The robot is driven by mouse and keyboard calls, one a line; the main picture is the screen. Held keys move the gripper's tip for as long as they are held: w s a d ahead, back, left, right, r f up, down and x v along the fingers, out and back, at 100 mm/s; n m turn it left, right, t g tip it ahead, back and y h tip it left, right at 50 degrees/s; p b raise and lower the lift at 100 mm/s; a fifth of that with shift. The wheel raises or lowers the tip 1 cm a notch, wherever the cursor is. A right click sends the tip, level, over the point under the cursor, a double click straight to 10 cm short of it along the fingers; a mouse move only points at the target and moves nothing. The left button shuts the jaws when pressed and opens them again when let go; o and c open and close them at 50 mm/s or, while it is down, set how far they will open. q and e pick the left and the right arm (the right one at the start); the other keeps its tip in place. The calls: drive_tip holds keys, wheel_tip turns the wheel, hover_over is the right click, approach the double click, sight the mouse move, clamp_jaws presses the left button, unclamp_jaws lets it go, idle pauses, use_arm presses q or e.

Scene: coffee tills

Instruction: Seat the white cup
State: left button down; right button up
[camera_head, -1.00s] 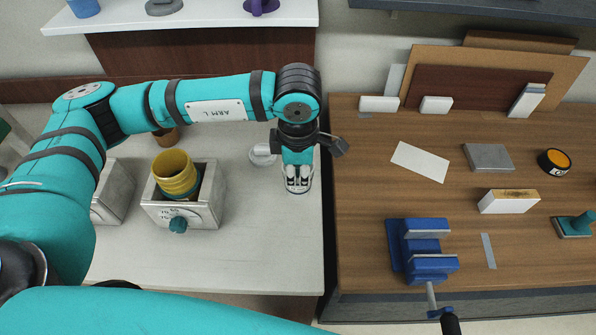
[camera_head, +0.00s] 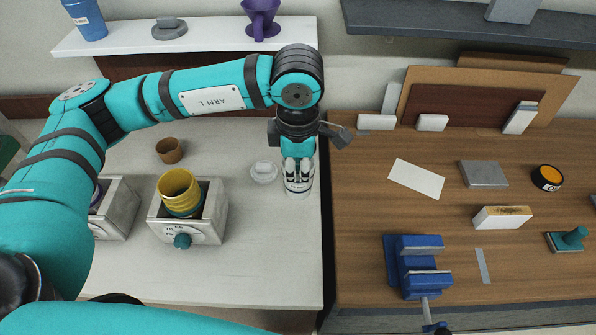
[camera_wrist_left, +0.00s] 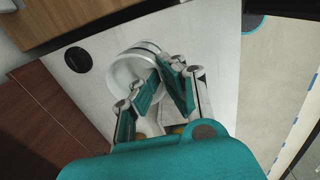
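The white cup (camera_head: 298,187) is at the right end of the pale counter (camera_head: 260,265), at the tips of my left gripper (camera_head: 298,172). In the left wrist view the cup (camera_wrist_left: 118,78) shows its round open mouth. There the left gripper (camera_wrist_left: 163,72) straddles the cup's wall, one finger over the inside and one outside. The fingers look closed on the wall. Whether the cup's base touches the counter is hard to tell. A dark round disc (camera_wrist_left: 78,59) lies flat beside the cup. My right gripper is not in view.
Further left are a metal box (camera_head: 205,233) holding a yellow cup (camera_head: 178,186), and a brown cup (camera_head: 169,151). A wooden bench (camera_head: 355,225) with a blue vise (camera_head: 415,266) stands right, across a dark gap.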

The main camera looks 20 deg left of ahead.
use_arm(q)
drive_tip(key=shift+r+p, duration=1)
drive_tip(key=shift+r, duration=1.8)
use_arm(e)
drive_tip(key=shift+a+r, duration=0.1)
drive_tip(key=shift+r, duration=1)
